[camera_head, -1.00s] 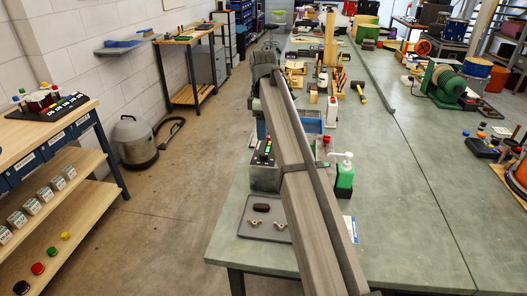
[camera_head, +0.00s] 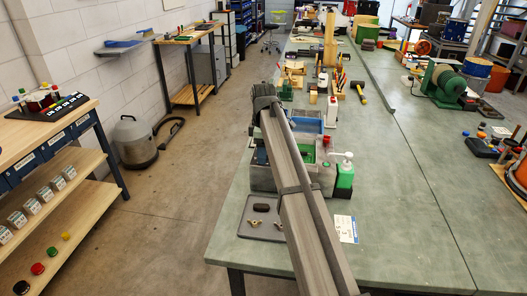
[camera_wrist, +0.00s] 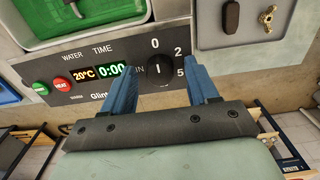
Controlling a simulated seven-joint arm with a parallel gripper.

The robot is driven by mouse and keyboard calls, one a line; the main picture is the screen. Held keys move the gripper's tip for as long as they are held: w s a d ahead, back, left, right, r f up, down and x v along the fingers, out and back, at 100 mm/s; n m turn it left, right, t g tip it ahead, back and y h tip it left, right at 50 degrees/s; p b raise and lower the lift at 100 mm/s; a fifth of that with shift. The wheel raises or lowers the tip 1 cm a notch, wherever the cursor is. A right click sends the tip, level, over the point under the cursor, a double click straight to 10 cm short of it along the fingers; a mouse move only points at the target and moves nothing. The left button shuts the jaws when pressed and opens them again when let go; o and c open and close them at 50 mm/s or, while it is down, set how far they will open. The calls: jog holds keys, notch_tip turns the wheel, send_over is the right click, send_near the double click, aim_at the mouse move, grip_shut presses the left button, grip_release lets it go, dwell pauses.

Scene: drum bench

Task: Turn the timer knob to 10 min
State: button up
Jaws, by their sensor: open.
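The black timer knob (camera_wrist: 160,72) is on the dark control panel (camera_wrist: 70,97) in the wrist view. Its white mark is upright, towards the 0. The labels 0, 2 and 5 show; no 10 shows, and the lower dial is hidden behind my gripper. The time display (camera_wrist: 111,80) reads 0:00. My gripper (camera_wrist: 165,73) is open, with one blue finger left of the knob and the other right of it. Contact with the knob cannot be told. In the head view my arm covers the panel and knob.
A temperature display (camera_wrist: 83,75) reads 20°C beside a green button (camera_wrist: 41,88) and a red button (camera_wrist: 62,85). A grey tray (camera_head: 248,225) with small parts lies close to the panel.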

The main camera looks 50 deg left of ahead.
jog(key=shift+c, duration=0.4)
jog(key=c, duration=1)
jog(key=shift+o, duration=0.2)
